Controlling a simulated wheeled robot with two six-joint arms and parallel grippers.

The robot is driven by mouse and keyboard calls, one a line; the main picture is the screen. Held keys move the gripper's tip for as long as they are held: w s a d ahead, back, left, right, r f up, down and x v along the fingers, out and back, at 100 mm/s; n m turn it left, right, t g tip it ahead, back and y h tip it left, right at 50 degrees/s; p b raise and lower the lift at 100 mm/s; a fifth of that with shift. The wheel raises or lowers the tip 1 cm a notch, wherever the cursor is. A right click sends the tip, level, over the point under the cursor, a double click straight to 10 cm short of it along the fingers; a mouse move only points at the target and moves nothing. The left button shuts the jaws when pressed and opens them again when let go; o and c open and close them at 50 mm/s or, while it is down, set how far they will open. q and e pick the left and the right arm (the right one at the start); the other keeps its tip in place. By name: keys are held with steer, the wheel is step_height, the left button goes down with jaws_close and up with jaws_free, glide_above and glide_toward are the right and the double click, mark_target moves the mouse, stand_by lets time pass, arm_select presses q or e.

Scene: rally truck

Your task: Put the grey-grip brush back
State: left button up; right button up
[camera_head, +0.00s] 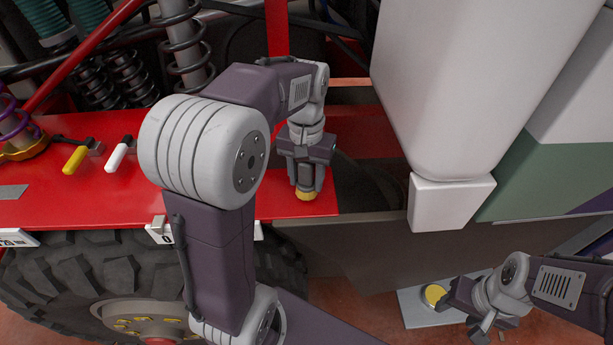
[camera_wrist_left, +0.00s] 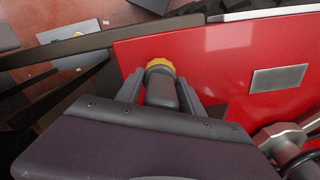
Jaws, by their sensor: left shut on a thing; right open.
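My left gripper (camera_head: 306,183) is shut on the grey-grip brush (camera_wrist_left: 162,90). In the left wrist view the brush's dark grey grip lies between the two fingers, with its yellow end (camera_wrist_left: 160,64) pointing away from the palm. In the head view the yellow end (camera_head: 307,195) points down, low over the right end of the red panel (camera_head: 255,206). I cannot tell whether it touches the panel. My right gripper (camera_head: 464,315) is open at the lower right, beside a grey plate with a round yellow piece (camera_head: 434,295).
A yellow-handled tool (camera_head: 75,159) and a white-handled tool (camera_head: 117,156) lie on the panel's left part. A grey rectangle (camera_wrist_left: 278,79) marks the panel. A large tyre (camera_head: 60,280) is below, coil springs (camera_head: 186,45) stand behind, and a pale block (camera_head: 452,203) hangs right.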

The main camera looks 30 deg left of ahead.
arm_select(q)
steer(key=shift+f, duration=0.35)
steer(key=shift+w+a+f, duration=0.1)
steer(key=shift+w+f, duration=0.2)
steer(key=shift+w, duration=0.45)
steer(key=o, duration=1.3)
steer(key=shift+c, duration=0.2)
steer(key=shift+o, duration=0.6)
steer(key=shift+s+r, duration=0.15)
steer(key=shift+s, duration=0.35)
steer(key=shift+w+r, duration=0.2)
steer(key=shift+r, duration=0.15)
step_height(320, 180, up, 11)
steer(key=shift+s+f, duration=0.1)
steer(key=shift+f, duration=0.1)
steer(key=shift+r, duration=0.4)
arm_select(e)
steer(key=shift+w, duration=0.4)
steer(key=shift+s, duration=0.1)
